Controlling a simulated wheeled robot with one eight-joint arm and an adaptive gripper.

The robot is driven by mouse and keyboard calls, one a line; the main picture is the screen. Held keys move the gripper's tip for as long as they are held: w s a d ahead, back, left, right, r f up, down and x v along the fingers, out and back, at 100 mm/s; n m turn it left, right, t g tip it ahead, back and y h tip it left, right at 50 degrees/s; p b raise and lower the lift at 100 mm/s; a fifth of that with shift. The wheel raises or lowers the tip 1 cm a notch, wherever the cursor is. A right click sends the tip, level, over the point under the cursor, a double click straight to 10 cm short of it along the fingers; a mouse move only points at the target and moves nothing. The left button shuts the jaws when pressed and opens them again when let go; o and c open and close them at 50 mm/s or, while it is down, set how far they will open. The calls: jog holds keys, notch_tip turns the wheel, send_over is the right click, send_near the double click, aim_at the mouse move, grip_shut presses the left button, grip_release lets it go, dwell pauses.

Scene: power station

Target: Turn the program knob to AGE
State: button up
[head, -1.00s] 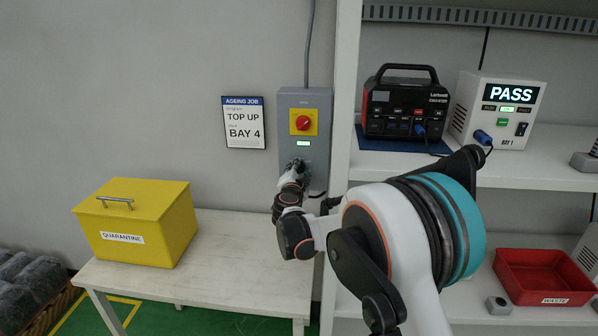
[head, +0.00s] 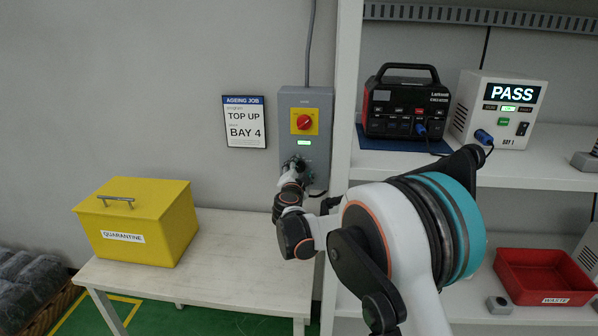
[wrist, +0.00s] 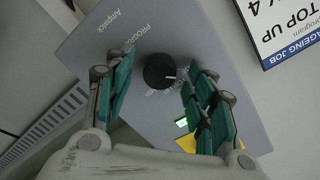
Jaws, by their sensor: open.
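The grey control box (head: 318,150) is on the wall left of the shelf post. Its black program knob (wrist: 158,71) shows in the wrist view, with a white pointer mark directed to the picture's right. Printing surrounds it, including what looks like PROGRAM; the rest is partly covered or too small to read surely. My gripper (wrist: 163,74) is open, one green-padded finger on each side of the knob. A gap shows on the left; the right finger is close, and I cannot tell whether it touches. In the head view my gripper (head: 296,168) hides most of the knob.
A red switch (head: 304,122) on a yellow plate and a lit green display (head: 304,143) sit above the knob. An AGEING JOB sign (head: 244,122) reads TOP UP, BAY 4. A yellow quarantine box (head: 140,225) stands on the table (head: 225,265); shelves stand right.

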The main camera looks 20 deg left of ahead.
jog(key=v, duration=1.2)
